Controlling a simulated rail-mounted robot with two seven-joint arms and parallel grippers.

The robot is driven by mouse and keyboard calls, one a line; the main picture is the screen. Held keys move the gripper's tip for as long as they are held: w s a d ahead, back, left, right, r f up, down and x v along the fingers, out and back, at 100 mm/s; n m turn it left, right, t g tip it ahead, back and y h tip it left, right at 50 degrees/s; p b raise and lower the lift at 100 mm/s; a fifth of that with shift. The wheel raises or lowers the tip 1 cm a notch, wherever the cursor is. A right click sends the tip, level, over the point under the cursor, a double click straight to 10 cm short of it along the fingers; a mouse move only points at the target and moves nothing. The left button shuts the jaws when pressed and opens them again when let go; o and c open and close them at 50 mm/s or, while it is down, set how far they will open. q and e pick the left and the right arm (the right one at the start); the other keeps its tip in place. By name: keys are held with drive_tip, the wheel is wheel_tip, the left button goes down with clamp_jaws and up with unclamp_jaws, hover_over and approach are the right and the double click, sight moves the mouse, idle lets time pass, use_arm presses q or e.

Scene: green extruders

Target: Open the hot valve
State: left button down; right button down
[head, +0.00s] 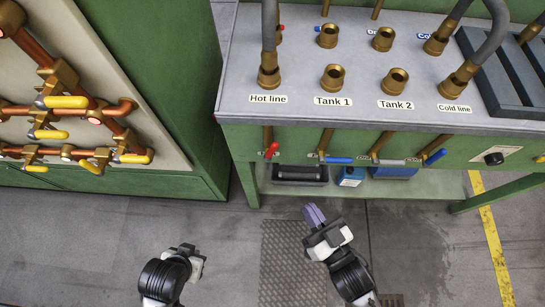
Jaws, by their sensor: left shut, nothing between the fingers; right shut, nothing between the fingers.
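The hot valve (271,150) is the one with a red handle, under the bench edge below the "Hot line" label. Its handle slants down to the left from a copper pipe. My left gripper (196,257) is low in the picture over the floor, left of and well apart from the valve; its fingers are hard to make out and it looks shut and empty. My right gripper (313,214), with a purplish tip, is shut and empty, below and right of the red handle, touching no valve handle.
A lower shelf (430,185) carries a black tray (299,174) and blue containers. A green cabinet with yellow-handled valves (66,102) stands left. Open floor lies in front.

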drive_tip(key=b, duration=0.5)
approach(271, 151)
drive_tip(key=x, duration=0.7)
drive_tip(key=shift+w+d+f+m, duration=0.25)
drive_tip(key=shift+w+m, duration=0.05)
drive_tip(key=n+p, duration=0.1)
drive_tip(key=p, duration=0.5)
drive_tip(key=a+n+g+p, duration=0.1)
drive_tip(key=n+p, duration=0.1)
drive_tip(key=p, duration=0.3)
drive_tip(key=shift+a+r+h+p, duration=0.15)
drive_tip(key=shift+r+h+p, duration=0.15)
drive_tip(key=shift+r+p, duration=0.1)
